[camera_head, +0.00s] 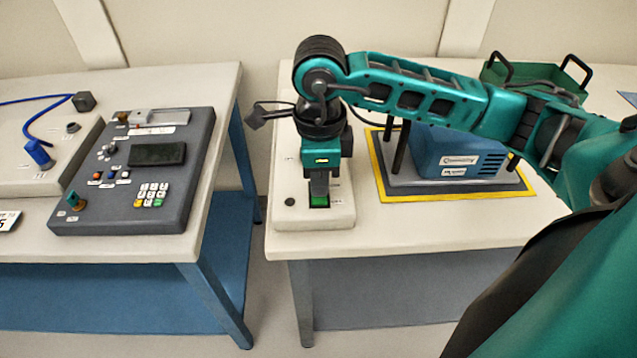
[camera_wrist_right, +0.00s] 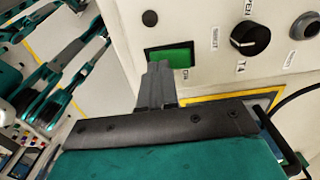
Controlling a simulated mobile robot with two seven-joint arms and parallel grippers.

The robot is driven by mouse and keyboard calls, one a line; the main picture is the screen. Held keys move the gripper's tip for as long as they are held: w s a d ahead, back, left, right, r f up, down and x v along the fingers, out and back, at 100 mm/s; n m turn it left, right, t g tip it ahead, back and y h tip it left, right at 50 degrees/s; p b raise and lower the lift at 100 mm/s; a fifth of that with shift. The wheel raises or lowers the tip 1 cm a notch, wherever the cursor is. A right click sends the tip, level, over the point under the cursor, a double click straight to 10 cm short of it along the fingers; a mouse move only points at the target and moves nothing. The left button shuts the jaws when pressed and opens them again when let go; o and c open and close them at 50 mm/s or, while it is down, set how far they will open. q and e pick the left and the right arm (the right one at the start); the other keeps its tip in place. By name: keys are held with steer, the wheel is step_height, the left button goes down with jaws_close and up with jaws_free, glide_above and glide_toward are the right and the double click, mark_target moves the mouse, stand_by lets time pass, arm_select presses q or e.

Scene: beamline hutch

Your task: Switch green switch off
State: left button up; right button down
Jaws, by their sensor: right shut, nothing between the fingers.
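The green switch (camera_head: 319,201) sits near the front of a pale panel box (camera_head: 312,218) on the right table. It also shows in the right wrist view (camera_wrist_right: 174,57) as a green rectangle in a dark frame. My right gripper (camera_head: 319,193) points down over the switch, with its fingers shut and empty. In the right wrist view its fingertips (camera_wrist_right: 159,66) overlap the switch's near left part. I cannot tell whether they touch it. My left gripper is not in view.
A black knob (camera_wrist_right: 250,36) is beside the switch on the panel. A blue machine (camera_head: 458,152) stands on a yellow-edged mat to the right, and a green tray (camera_head: 535,76) lies behind it. A grey control console (camera_head: 140,205) is on the left table, across a gap.

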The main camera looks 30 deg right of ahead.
mark_target(320, 199)
step_height(320, 199, up, 6)
steer(key=p, duration=0.3)
steer(key=shift+f, duration=0.1)
steer(key=shift+s, duration=0.1)
stand_by(0.5)
